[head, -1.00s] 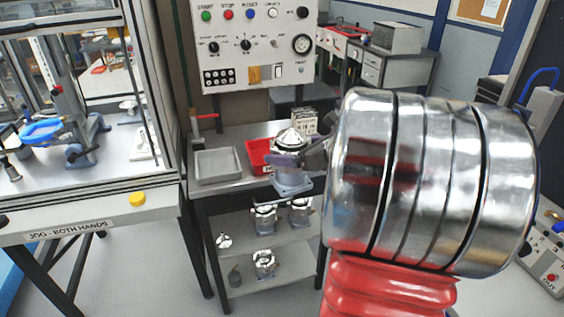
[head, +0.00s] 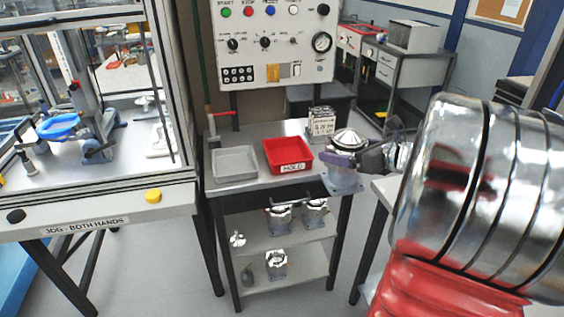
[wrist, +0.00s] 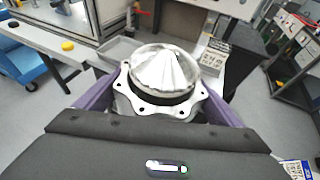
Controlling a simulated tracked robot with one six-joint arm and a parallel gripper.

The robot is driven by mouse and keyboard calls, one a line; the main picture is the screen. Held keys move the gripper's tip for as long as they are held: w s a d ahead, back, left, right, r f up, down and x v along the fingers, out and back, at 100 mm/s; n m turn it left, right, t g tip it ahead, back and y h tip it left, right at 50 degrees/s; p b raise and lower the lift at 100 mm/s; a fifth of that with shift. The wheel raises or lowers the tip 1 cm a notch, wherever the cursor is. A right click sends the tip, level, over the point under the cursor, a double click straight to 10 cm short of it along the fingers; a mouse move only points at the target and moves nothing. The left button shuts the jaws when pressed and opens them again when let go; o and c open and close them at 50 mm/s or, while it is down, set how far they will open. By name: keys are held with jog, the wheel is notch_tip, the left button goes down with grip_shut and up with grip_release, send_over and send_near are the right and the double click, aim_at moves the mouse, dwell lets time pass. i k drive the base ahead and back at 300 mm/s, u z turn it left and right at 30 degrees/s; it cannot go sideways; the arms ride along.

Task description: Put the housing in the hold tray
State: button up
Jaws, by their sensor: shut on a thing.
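The housing (head: 345,176) is a silvery machined part with a domed top and a lobed flange. My gripper (head: 349,153) is shut on it and holds it in the air at the right front of the steel bench. In the wrist view the housing (wrist: 165,80) sits upright between the purple fingers, its flange facing me. The hold tray (head: 289,156) is red, empty and labelled HOLD. It lies on the bench to the left of the held housing. In the wrist view the housing and gripper hide the red tray.
A grey tray (head: 236,164) sits left of the red one. A labelled block (head: 321,124) stands behind, at the bench's right rear. Several other housings (head: 277,263) stand on the lower shelves. A control panel (head: 271,45) hangs above, and a glazed cell stands at left.

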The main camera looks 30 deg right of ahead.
aim_at(287, 157)
jog(key=z, duration=0.1)
jog(key=i, duration=1)
jog(key=u, duration=0.1)
